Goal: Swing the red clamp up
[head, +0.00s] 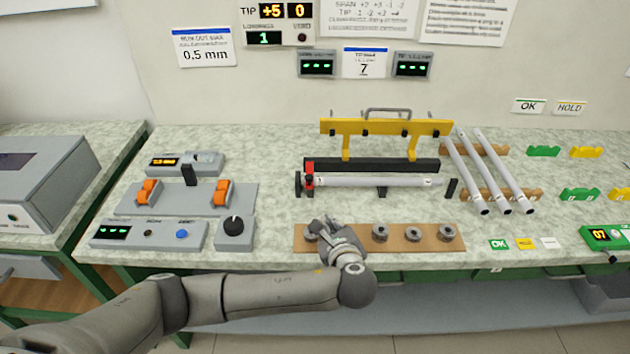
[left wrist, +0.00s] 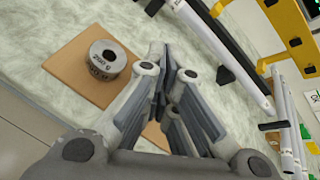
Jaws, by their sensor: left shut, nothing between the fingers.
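The red clamp (head: 310,174) is at the left end of the black fixture (head: 372,165), where a pale grey rod (head: 380,182) lies across. The red part stands against the rod's left end; it is too small to tell its exact swing angle. My left gripper (head: 332,228) is over the brown board, in front of the rod and a little right of the clamp. Its fingers are closed together and empty, as the left wrist view (left wrist: 158,78) also shows. The rod (left wrist: 228,55) runs beyond the fingers there; the clamp is not clearly seen. My right gripper is not in view.
The brown board (head: 450,245) carries several grey weights; one marked 200 g (left wrist: 107,60) is beside my fingers. A yellow bridge (head: 385,127) stands behind the fixture. Several rods (head: 488,175) lie on wooden rests at right. Orange-clipped grey units (head: 185,199) are at left.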

